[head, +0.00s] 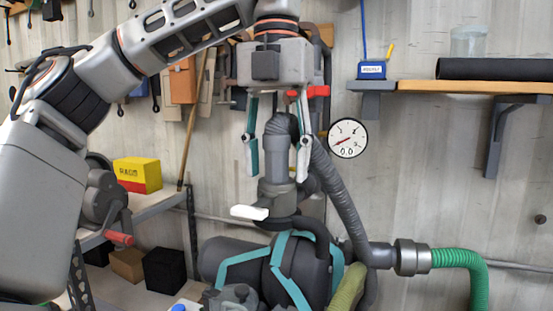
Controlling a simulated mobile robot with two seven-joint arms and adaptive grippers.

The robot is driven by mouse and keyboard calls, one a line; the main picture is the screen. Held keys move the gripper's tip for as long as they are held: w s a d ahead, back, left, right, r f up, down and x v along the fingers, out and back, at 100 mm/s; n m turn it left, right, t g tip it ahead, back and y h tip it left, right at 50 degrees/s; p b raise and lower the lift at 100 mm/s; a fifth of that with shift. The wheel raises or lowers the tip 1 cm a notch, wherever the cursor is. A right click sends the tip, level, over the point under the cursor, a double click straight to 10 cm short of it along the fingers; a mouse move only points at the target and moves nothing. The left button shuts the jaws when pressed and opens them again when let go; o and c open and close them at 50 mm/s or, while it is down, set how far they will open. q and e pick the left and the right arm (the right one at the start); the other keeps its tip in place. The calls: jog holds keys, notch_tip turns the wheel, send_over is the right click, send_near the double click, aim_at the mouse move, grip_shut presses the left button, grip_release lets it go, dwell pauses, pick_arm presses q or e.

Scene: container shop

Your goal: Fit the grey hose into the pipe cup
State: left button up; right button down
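The ribbed grey hose (341,200) bends over at the top and runs down to a coupling (411,257) at lower right. Its straight grey end piece (276,160) points down, upright, over the pipe cup (277,193). The end piece meets the cup's top in this view; I cannot tell how deep it sits. My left gripper (277,168) comes down from above, with one finger on each side of the end piece. Gaps show between both fingers and the end piece, so it is open. My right gripper is not in view.
A white-handled lever (250,212) sticks out left below the cup, above a dark tank (300,268) with teal straps. A green hose (463,260) leaves the coupling. A gauge (347,138) hangs right of the gripper. A shelf (450,87) is at upper right; a yellow-red box (138,174) stands left.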

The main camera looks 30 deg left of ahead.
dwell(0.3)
pick_arm(q)
notch_tip(320, 180, up, 12)
dwell(0.7)
dwell(0.6)
